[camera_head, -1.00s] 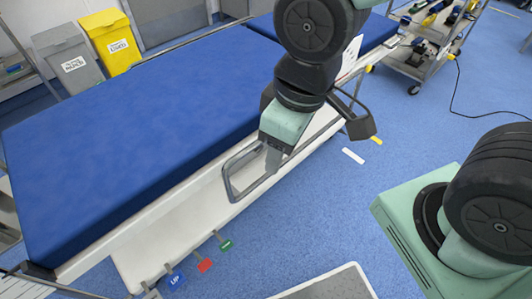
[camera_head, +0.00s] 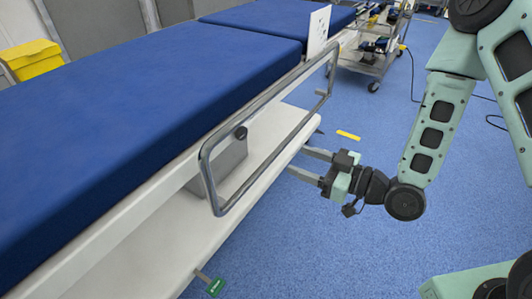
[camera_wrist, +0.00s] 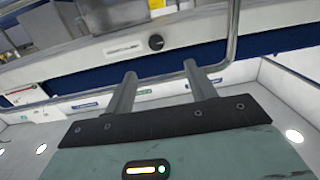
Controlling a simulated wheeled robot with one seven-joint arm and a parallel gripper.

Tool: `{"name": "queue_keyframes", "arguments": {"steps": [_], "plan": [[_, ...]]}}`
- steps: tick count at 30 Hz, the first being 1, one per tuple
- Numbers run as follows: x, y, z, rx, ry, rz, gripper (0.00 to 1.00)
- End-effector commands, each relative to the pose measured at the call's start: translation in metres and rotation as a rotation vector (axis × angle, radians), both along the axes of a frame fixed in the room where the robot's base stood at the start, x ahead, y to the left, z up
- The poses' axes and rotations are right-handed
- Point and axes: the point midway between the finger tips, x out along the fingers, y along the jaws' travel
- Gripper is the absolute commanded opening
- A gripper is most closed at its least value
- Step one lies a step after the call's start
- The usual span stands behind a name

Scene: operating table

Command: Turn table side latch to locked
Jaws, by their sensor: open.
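The operating table has a blue mattress (camera_head: 130,95) and a grey side rail (camera_head: 272,88). A small round black knob (camera_head: 240,132), which looks like the side latch, sits at the top of a grey block (camera_head: 222,165) behind the rail. The knob also shows in the wrist view (camera_wrist: 156,43), on a pale panel beyond the fingertips. I cannot read whether it is locked. My gripper (camera_head: 298,162) is to the right of the rail and the knob, fingers apart and empty, pointing toward the table. In the wrist view my gripper (camera_wrist: 160,69) appears apart from the knob.
The rail's bars run between my gripper and the table side. A trolley (camera_head: 370,55) stands at the back. Blue floor (camera_head: 300,235) is clear at the front.

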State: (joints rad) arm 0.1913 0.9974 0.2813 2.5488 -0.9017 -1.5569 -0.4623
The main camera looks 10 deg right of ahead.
Motion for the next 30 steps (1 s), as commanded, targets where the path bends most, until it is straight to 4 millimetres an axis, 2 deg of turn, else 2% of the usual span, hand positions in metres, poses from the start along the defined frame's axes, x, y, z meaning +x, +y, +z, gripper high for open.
{"name": "queue_keyframes", "arguments": {"steps": [1,5,11,26,30], "plan": [[0.0,-0.003,-0.007,0.027,-0.009,-0.01,0.55],[0.002,-0.005,-0.006,0.056,-0.024,-0.02,0.55],[0.009,0.004,-0.009,0.055,-0.029,-0.018,0.55],[0.036,0.041,-0.009,0.054,-0.03,-0.019,0.55],[0.054,0.065,-0.004,0.056,-0.027,-0.017,0.55]]}}
